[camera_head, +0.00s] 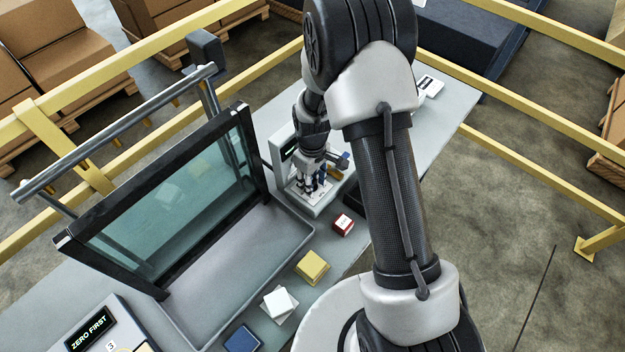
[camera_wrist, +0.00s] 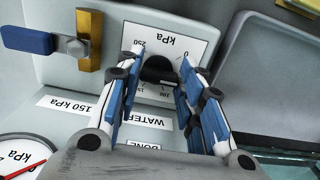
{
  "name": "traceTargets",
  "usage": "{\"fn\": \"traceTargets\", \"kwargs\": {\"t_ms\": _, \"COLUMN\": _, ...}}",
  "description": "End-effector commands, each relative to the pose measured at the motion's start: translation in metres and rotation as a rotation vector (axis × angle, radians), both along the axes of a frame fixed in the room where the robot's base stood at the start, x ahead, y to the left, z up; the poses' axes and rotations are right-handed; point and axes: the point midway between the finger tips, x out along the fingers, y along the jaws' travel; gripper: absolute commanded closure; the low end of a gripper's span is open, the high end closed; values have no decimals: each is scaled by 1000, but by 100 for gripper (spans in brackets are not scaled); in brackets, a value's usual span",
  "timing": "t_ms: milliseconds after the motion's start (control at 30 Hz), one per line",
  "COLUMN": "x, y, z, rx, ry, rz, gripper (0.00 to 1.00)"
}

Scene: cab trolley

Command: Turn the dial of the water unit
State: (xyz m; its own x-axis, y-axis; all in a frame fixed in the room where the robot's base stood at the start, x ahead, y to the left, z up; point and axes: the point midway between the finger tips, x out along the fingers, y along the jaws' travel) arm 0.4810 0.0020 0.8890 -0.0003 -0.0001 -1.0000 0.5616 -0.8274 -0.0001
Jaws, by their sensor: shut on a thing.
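The water unit (camera_head: 322,207) is a pale grey box on the table, partly behind my arm in the head view. In the wrist view its dial (camera_wrist: 158,66) is a black knob on a white kPa scale plate (camera_wrist: 150,38). My gripper (camera_wrist: 160,76) is shut on the dial, with one blue-and-white finger on each side; in the head view my gripper (camera_head: 315,178) reaches down to the unit. The fingers hide part of the scale, and I cannot read the dial's setting. A "WATER" label (camera_wrist: 147,121) and a "150 kPa" label (camera_wrist: 73,105) are on the unit.
A brass valve with a blue handle (camera_wrist: 28,40) and a gauge with a red needle (camera_wrist: 25,160) sit beside the dial. A grey tray (camera_head: 240,270) and upright glass panel (camera_head: 170,205) stand left.

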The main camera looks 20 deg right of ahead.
Motion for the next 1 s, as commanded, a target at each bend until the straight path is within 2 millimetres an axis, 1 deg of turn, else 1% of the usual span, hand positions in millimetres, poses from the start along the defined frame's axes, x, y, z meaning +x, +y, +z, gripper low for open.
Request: {"fn": "traceTargets", "kwargs": {"t_ms": 1000, "x": 2, "y": 3, "z": 0, "rx": 0, "ry": -1, "rz": -963, "gripper": 89}}
